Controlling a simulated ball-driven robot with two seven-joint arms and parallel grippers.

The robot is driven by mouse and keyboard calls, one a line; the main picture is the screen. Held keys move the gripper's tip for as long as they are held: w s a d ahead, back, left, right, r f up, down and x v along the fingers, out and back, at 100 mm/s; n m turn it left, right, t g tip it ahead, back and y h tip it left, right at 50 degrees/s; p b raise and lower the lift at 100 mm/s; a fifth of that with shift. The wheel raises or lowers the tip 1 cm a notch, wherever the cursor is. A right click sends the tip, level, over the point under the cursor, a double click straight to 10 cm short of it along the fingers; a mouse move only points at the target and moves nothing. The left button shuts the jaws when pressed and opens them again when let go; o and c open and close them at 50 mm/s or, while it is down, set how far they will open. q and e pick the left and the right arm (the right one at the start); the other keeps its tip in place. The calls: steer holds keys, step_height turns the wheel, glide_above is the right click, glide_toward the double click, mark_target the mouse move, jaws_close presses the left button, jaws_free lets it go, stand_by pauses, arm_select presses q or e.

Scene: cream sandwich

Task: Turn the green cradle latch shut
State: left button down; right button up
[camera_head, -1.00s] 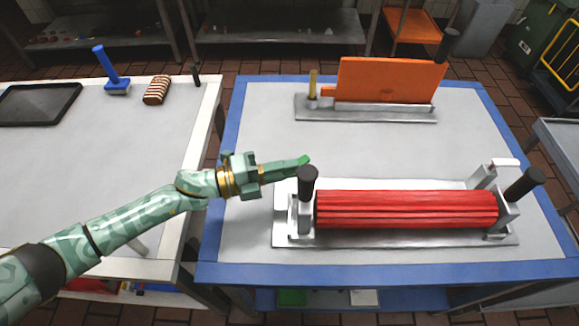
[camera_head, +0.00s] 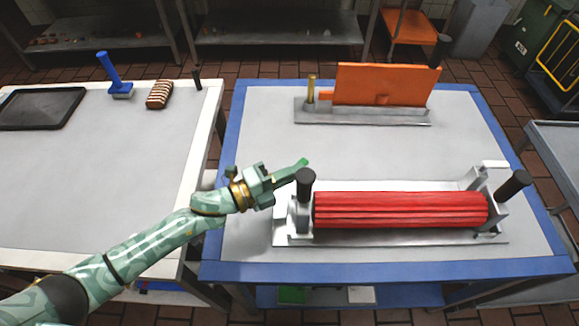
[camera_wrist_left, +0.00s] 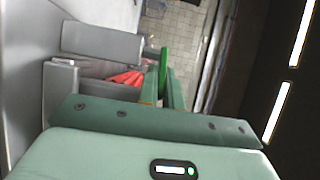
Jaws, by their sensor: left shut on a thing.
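The green latch (camera_head: 303,163) shows as a bright green tip beside the black knob at the left end of the cradle (camera_head: 390,240). My left gripper (camera_head: 288,175) reaches it from the left and is shut on it. In the left wrist view the latch (camera_wrist_left: 164,62) stands upright between the two green fingers (camera_wrist_left: 163,92); its lower part is hidden by them. The red ribbed roller (camera_head: 400,209) lies in the cradle, and part of it shows in the left wrist view (camera_wrist_left: 127,78). My right gripper is not in view.
Black-topped posts (camera_head: 306,182) (camera_head: 513,184) stand at both cradle ends. An orange panel (camera_head: 386,84) stands on a metal base behind. The left table holds a black tray (camera_head: 40,108), a blue-handled tool (camera_head: 115,77) and a striped brown block (camera_head: 160,95). The table between cradle and panel is clear.

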arm_select(q)
steer(key=shift+n+t, duration=0.3)
steer(key=shift+t, duration=0.1)
steer(key=c, duration=1.8)
jaws_free()
steer(key=shift+c, duration=0.2)
steer(key=v, duration=1.6)
steer(key=shift+s+p, duration=0.2)
steer(key=shift+p, duration=0.2)
steer(key=shift+a+r, duration=0.1)
steer(key=shift+r, duration=0.05)
